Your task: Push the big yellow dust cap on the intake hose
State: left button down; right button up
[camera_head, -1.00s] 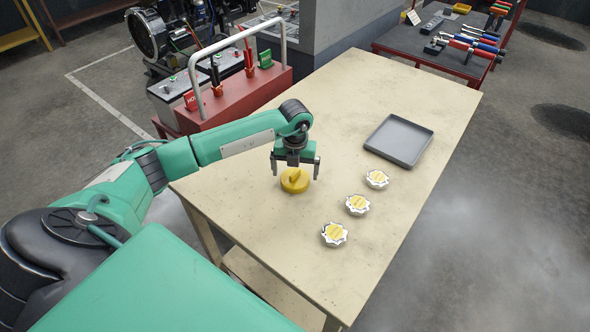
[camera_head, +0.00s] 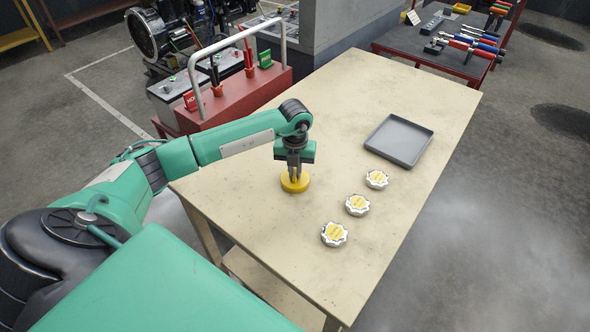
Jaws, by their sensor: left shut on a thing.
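The big yellow dust cap (camera_head: 295,184) lies flat on the light wooden table (camera_head: 350,110), left of the middle. My left gripper (camera_head: 295,175) points straight down over it. Its fingers are closed together on the raised grip of the cap and hide most of that grip. The cap still rests on the table top. I cannot make out the intake hose; a dark engine with a round opening (camera_head: 147,34) stands behind the table at the upper left. My right gripper is not in view.
Three silver caps with yellow tops (camera_head: 377,179), (camera_head: 358,204), (camera_head: 334,234) lie right of the gripper. A grey tray (camera_head: 399,139) lies beyond them. A red box with a tall metal handle (camera_head: 240,95) stands by the table's left edge. A tool cart (camera_head: 440,50) stands at the back right.

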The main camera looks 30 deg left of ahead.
aim_at(295, 172)
pick_arm(q)
jog(key=shift+r+p, duration=1.5)
jog(key=shift+r, duration=1.05)
jog(key=shift+f, duration=0.1)
